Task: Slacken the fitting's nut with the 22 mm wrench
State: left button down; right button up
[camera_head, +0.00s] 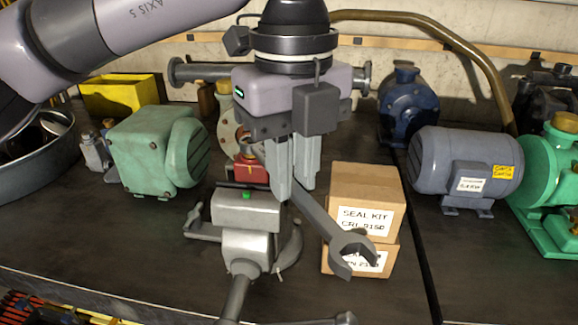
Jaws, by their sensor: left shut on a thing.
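My left gripper (292,190) comes down from above and is shut on a grey open-ended wrench (318,218). The wrench slants down to the right, and its open jaw (354,252) hangs in front of the cardboard boxes. Its other end is hidden by the gripper fingers. A grey bench vise (246,212) with a small green spot stands just left of and below the fingers. A red block (248,173) shows just behind the vise, partly covered by the gripper. I cannot make out the fitting's nut or any size mark on the wrench. My right gripper is not in view.
Two stacked boxes (366,183), the upper labelled SEAL KIT, stand right of the gripper. A green motor (150,150) and yellow bin (118,94) are left; a grey motor (450,160), blue pump (402,105) and green pump (556,190) are right. The bench front is mostly clear.

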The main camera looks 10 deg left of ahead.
pick_arm(q)
jog(key=shift+w+d+r+n, duration=0.1)
jog(key=shift+w+d+n, duration=0.7)
jog(key=shift+n, duration=0.3)
jog(key=shift+s, duration=0.15)
jog(key=shift+s+a+m, duration=0.2)
jog(key=shift+m, duration=0.2)
jog(key=shift+r+p, duration=0.3)
jog(key=shift+r, duration=0.45)
dwell(0.4)
jog(key=shift+r+p, duration=0.6)
jog(key=shift+r, duration=0.35)
